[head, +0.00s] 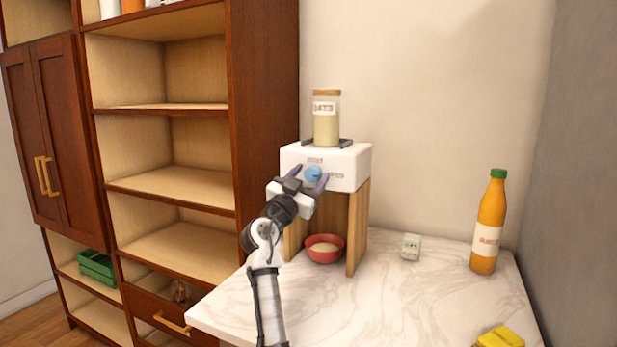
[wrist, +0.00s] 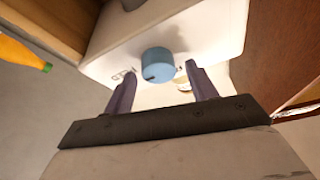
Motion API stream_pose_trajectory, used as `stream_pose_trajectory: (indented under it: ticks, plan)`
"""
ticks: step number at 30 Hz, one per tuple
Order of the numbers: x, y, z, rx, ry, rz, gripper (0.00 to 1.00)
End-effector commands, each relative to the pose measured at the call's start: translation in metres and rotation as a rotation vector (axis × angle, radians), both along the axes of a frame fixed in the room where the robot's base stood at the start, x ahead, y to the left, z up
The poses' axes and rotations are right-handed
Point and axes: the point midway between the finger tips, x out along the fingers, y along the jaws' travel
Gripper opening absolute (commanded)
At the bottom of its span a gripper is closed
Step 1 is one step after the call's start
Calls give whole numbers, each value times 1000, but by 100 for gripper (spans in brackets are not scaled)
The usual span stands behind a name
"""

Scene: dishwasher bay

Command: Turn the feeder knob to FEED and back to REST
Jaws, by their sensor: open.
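The blue feeder knob (head: 313,174) is on the front of the white feeder box (head: 350,165), with a label above it and another to its right. In the wrist view the round knob (wrist: 160,64) shows a dark mark near its lower left edge. My gripper (head: 309,180) is in front of the knob, its fingers apart on either side of it in the picture. In the wrist view my gripper (wrist: 160,78) is open and empty, with the knob just beyond the fingertips. I cannot tell whether either finger touches it.
A jar (head: 326,122) stands on top of the feeder. A red bowl (head: 325,249) of pale contents sits below, between wooden supports (head: 358,225). An orange bottle (head: 487,225), a small white box (head: 411,246) and a yellow item (head: 499,338) are on the marble counter (head: 400,300).

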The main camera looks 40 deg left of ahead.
Motion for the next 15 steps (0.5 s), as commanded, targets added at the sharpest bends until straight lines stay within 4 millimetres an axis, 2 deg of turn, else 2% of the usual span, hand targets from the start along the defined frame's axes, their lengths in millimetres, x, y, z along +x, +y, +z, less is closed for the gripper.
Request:
stream_pose_trajectory:
  ticks: [3,13,15]
  plan:
    - [0,0,0,0,0,0,56]
    - [0,0,0,-1,0,0,12]
    - [0,0,0,-1,0,0,12]
